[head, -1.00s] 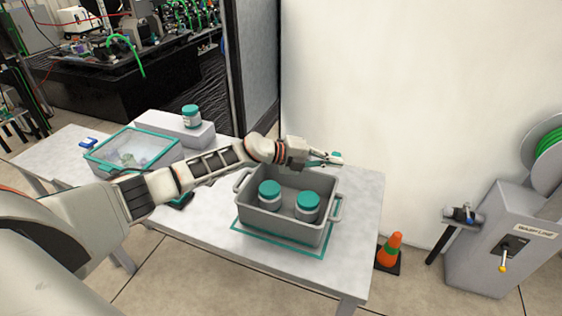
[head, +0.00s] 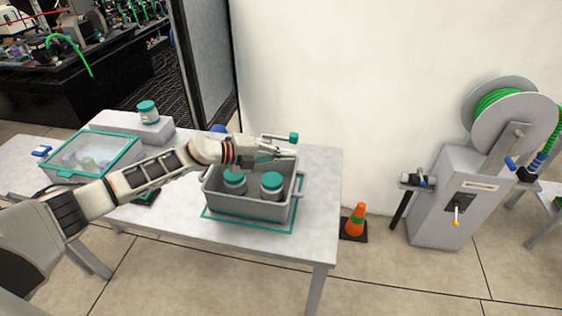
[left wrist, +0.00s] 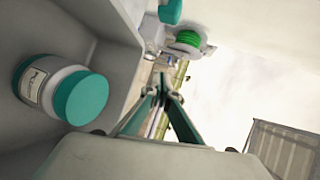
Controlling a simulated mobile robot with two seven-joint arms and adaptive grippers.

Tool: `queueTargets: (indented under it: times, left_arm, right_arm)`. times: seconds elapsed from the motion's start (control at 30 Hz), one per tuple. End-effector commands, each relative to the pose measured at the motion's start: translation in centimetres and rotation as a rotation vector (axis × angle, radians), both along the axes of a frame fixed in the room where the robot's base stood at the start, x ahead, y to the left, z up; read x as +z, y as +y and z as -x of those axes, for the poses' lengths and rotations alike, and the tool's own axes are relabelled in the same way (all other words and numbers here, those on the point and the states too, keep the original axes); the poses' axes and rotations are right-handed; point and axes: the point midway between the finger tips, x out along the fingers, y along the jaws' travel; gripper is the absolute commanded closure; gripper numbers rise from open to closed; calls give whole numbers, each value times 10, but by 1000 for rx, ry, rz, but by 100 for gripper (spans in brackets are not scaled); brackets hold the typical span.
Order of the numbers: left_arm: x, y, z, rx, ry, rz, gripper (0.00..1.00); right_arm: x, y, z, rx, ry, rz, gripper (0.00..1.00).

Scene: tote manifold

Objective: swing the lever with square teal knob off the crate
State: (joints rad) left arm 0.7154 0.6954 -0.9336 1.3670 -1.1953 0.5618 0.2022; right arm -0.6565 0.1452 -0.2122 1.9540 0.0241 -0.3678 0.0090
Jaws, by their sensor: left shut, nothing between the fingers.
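The grey crate (head: 240,208) stands on the table and holds two jars with teal lids, a left jar (head: 235,184) and a right jar (head: 271,187). The lever's square teal knob (head: 294,138) shows at the end of a thin bar behind the crate's far right part. My left gripper (head: 288,153) is shut and empty over the crate's far right part, just below the knob in the picture. In the left wrist view the fingertips (left wrist: 161,86) meet, with a jar (left wrist: 62,90) to the left and the teal knob (left wrist: 170,10) at the top edge. My right gripper is out of view.
A teal-edged clear-lidded box (head: 95,155) and a jar on a grey block (head: 130,127) stand at the table's left. A wall is behind the table. An orange cone (head: 356,220) and a hose-reel station (head: 440,195) stand on the right.

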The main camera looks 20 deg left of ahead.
Motion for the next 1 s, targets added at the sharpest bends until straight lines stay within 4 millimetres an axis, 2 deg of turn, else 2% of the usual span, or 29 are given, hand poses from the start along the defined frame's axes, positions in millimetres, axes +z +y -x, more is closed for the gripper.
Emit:
queueTargets:
  times: [0.2,0.4,1.0]
  left_arm:
    - [12,0,35,-3,1,0,100]
    - [17,0,54,-1,0,-1,100]
    - [18,-1,58,0,0,2,100]
  right_arm:
    - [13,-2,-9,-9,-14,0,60]
    - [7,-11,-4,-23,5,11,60]
    - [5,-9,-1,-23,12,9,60]
